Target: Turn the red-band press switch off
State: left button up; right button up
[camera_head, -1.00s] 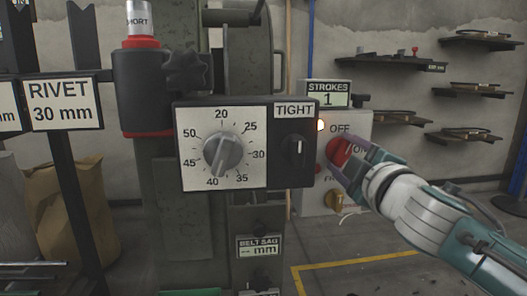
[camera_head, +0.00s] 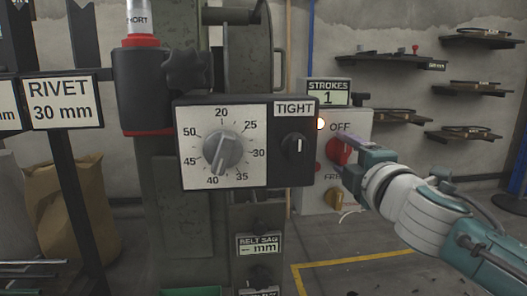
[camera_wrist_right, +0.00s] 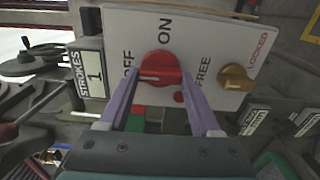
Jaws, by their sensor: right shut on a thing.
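The red switch knob (camera_head: 339,151) sits on a pale control box (camera_head: 359,124) at centre right, with OFF printed above it. In the right wrist view the red knob (camera_wrist_right: 160,69) lies between my fingers; its white line is level there, its left end towards OFF. My right gripper (camera_wrist_right: 163,108) is shut on this knob. In the head view the same gripper (camera_head: 354,152) reaches in from the right and hides the ON label. A small lamp (camera_head: 321,124) on the box glows. My left gripper is out of view.
A black-framed dial panel (camera_head: 266,149) marked TIGHT stands left of the box. A yellow knob (camera_head: 333,197) sits low on the box. The STROKES counter (camera_head: 328,93) above reads 1. A red ring (camera_head: 141,41) tops the dark cylinder. Wall shelves (camera_head: 482,39) hang behind.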

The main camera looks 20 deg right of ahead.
jog(key=o, duration=1.4)
jog(key=shift+s+a, duration=0.15)
jog(key=shift+s, duration=0.4)
jog(key=shift+p+v, duration=0.8)
jog(key=shift+v, duration=3.6)
